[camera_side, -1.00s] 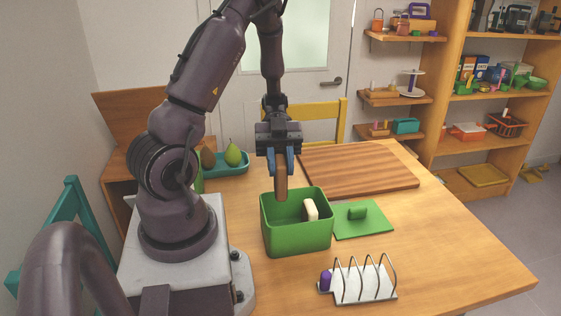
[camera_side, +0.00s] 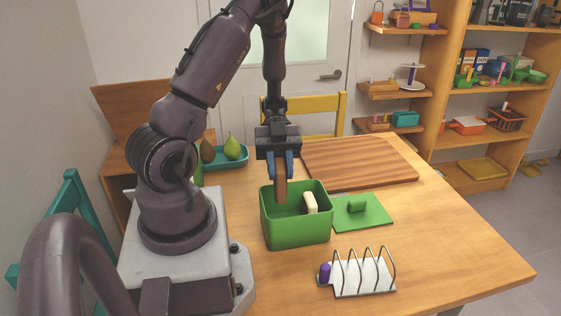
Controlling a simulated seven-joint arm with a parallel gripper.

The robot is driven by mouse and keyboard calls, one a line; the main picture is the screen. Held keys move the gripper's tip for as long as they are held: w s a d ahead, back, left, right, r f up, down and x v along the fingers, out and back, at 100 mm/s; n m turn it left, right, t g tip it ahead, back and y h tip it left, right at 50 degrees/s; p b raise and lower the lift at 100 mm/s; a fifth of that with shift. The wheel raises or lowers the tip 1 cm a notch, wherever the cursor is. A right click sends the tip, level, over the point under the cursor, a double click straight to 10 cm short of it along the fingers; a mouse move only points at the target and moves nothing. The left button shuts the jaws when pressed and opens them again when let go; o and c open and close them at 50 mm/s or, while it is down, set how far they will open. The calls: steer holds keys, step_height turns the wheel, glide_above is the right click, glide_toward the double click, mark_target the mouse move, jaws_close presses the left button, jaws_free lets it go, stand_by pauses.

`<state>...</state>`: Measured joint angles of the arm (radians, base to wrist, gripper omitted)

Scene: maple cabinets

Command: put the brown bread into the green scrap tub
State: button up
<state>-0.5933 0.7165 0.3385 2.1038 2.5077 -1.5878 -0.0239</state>
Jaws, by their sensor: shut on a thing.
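The green scrap tub (camera_side: 296,232) stands open on the table, in the middle of the view. A pale piece (camera_side: 311,203) shows inside it, against its right part. My gripper (camera_side: 281,172) is above the tub, its blue fingers pointing down and shut on the brown bread (camera_side: 281,190). The bread hangs upright, its lower end at about the height of the tub's rim or just inside it; the exact depth is hard to tell. The tub's floor is mostly hidden by its front wall.
A green lid (camera_side: 362,212) with a handle lies right of the tub. A metal toast rack (camera_side: 362,274) with a purple end stands in front. A striped wooden board (camera_side: 358,163) lies behind. A teal tray (camera_side: 232,162) with pears is at back left. The table's right side is clear.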

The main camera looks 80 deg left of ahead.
mark_target(280, 199)
steer(key=shift+f, duration=2.7)
steer(key=shift+f, duration=1.45)
steer(key=o, duration=1)
steer(key=v, duration=1.3)
